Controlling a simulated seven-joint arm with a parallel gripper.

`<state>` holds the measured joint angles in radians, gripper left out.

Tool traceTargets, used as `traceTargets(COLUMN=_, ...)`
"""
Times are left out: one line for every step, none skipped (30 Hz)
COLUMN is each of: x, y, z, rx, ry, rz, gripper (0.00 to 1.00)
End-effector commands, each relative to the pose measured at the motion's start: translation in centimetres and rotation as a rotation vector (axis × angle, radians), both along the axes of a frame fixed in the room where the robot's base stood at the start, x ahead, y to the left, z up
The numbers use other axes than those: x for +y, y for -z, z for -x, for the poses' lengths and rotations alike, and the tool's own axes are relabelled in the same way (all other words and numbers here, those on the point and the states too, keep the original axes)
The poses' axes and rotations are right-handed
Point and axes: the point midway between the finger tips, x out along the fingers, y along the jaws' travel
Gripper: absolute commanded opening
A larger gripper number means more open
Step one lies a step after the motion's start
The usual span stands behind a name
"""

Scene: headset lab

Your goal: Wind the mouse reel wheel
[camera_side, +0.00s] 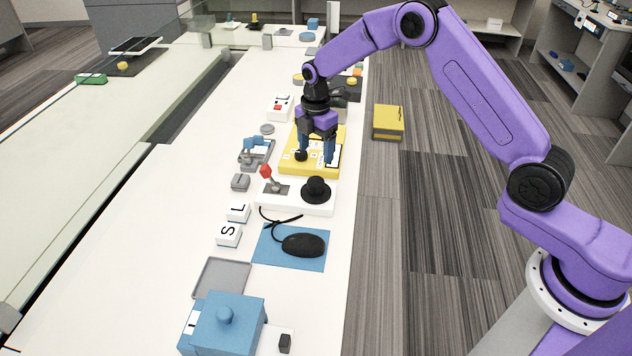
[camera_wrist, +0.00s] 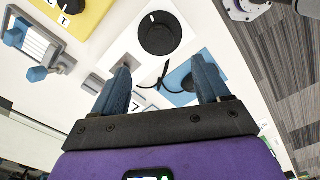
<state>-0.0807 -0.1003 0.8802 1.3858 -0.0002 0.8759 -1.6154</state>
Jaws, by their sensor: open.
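In the side view, a black wheel (camera_side: 316,190) with a raised hub sits on the right part of a white base (camera_side: 300,208). A lever with a red tip (camera_side: 266,171) stands on the left part. A black mouse (camera_side: 303,245) lies on a blue mat (camera_side: 270,252) in front, its dark cord (camera_side: 279,220) curling toward the base. My gripper (camera_side: 316,160) points down over the yellow board (camera_side: 290,168) behind the base, open with nothing between its fingers. In the wrist view, the wheel (camera_wrist: 160,33) lies beyond the open fingers (camera_wrist: 160,70); the right finger partly hides the mouse.
Letter blocks (camera_side: 229,235), a grey tray (camera_side: 222,279) and a blue lidded box (camera_side: 230,325) stand at the front left. A grey-and-blue fixture (camera_side: 256,150) stands left of the yellow board. The table's right edge runs close beside the mat and base.

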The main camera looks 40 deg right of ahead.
Motion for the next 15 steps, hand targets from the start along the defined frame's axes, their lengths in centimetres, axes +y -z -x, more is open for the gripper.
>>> traceTargets(x=0.0, y=1.1, z=0.1, rx=0.004, ry=0.0, rz=0.001, gripper=0.75)
traceTargets(x=0.0, y=1.7, z=0.1, rx=0.005, ry=0.001, rz=0.001, gripper=0.75)
traceTargets(x=0.0, y=2.4, z=0.1, rx=0.004, ry=0.001, rz=0.001, gripper=0.75)
traceTargets(x=0.0, y=3.0, z=0.1, rx=0.005, ry=0.001, rz=0.001, gripper=0.75)
traceTargets(x=0.0, y=3.6, z=0.1, rx=0.004, ry=0.001, rz=0.001, gripper=0.75)
traceTargets(x=0.0, y=4.3, z=0.1, rx=0.004, ry=0.001, rz=0.001, gripper=0.75)
traceTargets(x=0.0, y=4.9, z=0.1, rx=0.004, ry=0.001, rz=0.001, gripper=0.75)
traceTargets(x=0.0, y=5.4, z=0.1, rx=0.004, ry=0.001, rz=0.001, gripper=0.75)
traceTargets(x=0.0, y=6.2, z=0.1, rx=0.004, ry=0.001, rz=0.001, gripper=0.75)
traceTargets(x=0.0, y=6.8, z=0.1, rx=0.003, ry=0.001, rz=0.001, gripper=0.75)
traceTargets(x=0.0, y=7.3, z=0.1, rx=0.004, ry=0.001, rz=0.001, gripper=0.75)
traceTargets(x=0.0, y=8.0, z=0.1, rx=0.003, ry=0.0, rz=0.001, gripper=0.75)
traceTargets(x=0.0, y=8.5, z=0.1, rx=0.002, ry=0.0, rz=0.0, gripper=0.75)
traceTargets(x=0.0, y=8.9, z=0.1, rx=0.002, ry=0.001, rz=0.0, gripper=0.75)
traceTargets(x=0.0, y=9.5, z=0.1, rx=0.003, ry=0.001, rz=0.001, gripper=0.75)
